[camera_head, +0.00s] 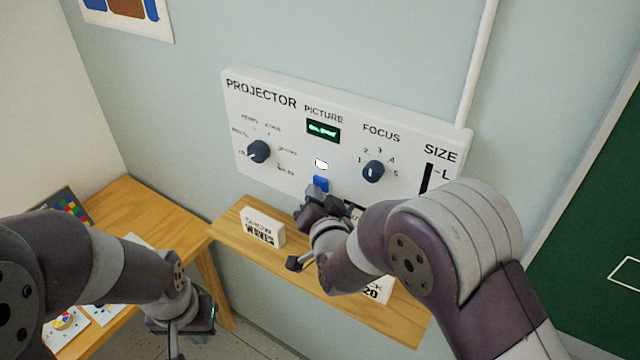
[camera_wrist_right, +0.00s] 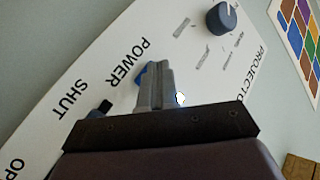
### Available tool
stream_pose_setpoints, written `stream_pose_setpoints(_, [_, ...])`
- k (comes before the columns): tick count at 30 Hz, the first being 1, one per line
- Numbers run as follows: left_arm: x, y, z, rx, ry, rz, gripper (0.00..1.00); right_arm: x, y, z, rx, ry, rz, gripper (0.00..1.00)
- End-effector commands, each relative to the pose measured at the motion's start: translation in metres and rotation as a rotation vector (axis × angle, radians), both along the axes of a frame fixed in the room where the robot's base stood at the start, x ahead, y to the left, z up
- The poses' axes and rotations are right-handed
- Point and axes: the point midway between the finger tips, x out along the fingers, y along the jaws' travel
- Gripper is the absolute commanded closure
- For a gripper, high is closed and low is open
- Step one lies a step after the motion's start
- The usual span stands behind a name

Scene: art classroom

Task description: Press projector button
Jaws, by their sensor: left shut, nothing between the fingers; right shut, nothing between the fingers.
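The white projector panel (camera_head: 300,85) is on the wall, with dials and labels. A blue button (camera_head: 320,184) sits at its lower middle, below a lit white lamp (camera_head: 321,165). In the right wrist view the blue button (camera_wrist_right: 142,70) shows beside the word POWER, partly hidden by my fingers. My right gripper (camera_head: 317,196) is shut and empty, its fingertips at the blue button; I cannot tell whether they touch or press it. It also shows in the right wrist view (camera_wrist_right: 153,84). My left gripper (camera_head: 180,322) is shut and empty at the lower left, away from the panel.
A wooden shelf (camera_head: 232,236) runs below the panel, bearing a white card block (camera_head: 262,228) and another block partly behind my right arm. A wooden table (camera_head: 135,200) stands at the left. A black control (camera_wrist_right: 103,107) near SHUT lies close to my right fingers.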

Motion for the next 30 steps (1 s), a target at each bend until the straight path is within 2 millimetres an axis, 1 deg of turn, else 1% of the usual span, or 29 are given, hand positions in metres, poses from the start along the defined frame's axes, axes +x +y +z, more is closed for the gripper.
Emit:
stream_pose_setpoints(2, [0.0, 0.0, -0.003, 0.0, 0.0, 0.0, 1.0, -0.003, 0.003, 0.0, 0.001, -0.002, 0.002, 1.0])
stream_pose_setpoints(10, [0.0, 0.0, -0.002, 0.0, 0.0, 0.0, 1.0, -0.005, 0.004, 0.0, 0.0, -0.001, 0.001, 1.0])
stream_pose_setpoints(22, [0.0, 0.0, -0.002, 0.0, 0.0, 0.0, 1.0, -0.046, 0.034, 0.0, 0.001, 0.0, 0.004, 1.0])
stream_pose_setpoints(25, [0.0, 0.0, -0.002, 0.0, 0.0, 0.0, 1.0, -0.052, 0.038, 0.0, 0.0, 0.0, 0.001, 1.0])
stream_pose_setpoints(30, [0.0, 0.0, -0.002, 0.0, 0.0, 0.0, 1.0, -0.053, 0.038, 0.0, -0.001, 0.0, 0.0, 1.0])
